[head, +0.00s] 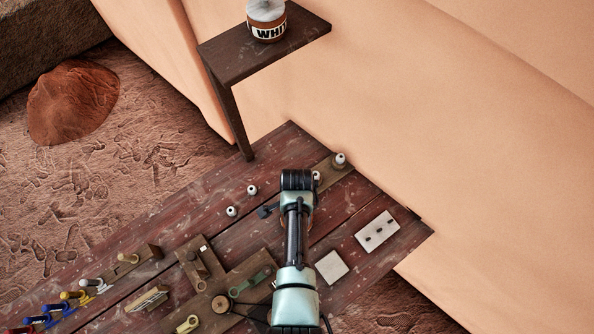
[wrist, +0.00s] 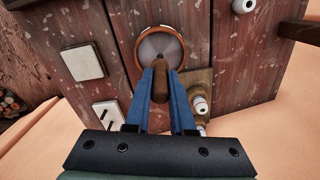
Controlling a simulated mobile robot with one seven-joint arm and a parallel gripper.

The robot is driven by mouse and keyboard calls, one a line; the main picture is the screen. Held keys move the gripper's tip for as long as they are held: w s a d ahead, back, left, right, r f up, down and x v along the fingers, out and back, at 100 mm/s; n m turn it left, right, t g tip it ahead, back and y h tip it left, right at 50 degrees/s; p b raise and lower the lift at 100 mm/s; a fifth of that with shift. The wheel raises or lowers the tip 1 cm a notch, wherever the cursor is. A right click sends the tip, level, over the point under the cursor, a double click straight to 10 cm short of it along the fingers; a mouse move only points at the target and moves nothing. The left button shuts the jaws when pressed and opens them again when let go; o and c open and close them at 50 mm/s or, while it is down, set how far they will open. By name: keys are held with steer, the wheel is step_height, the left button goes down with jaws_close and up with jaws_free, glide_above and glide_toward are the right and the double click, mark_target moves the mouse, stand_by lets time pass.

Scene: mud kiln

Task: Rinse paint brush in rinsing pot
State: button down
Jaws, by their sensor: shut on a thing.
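In the wrist view, my gripper (wrist: 166,72) has its blue fingers closed on a brown paint brush handle (wrist: 178,97). The fingers and brush point at a round pot (wrist: 152,33) with a brown rim and a grey inside, which I take as the rinsing pot. The dark brush tip shows against the pot's grey inside. I cannot tell whether it is in the pot or just above it. In the head view my arm covers the brush and most of the pot.
A jar marked WHITE (head: 268,22) stands on a raised shelf (head: 225,58). A white square tile (head: 331,267) and a slotted white plate (head: 377,232) lie to the right.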

steer(key=shift+r+p, duration=0.65)
steer(key=shift+r, duration=2)
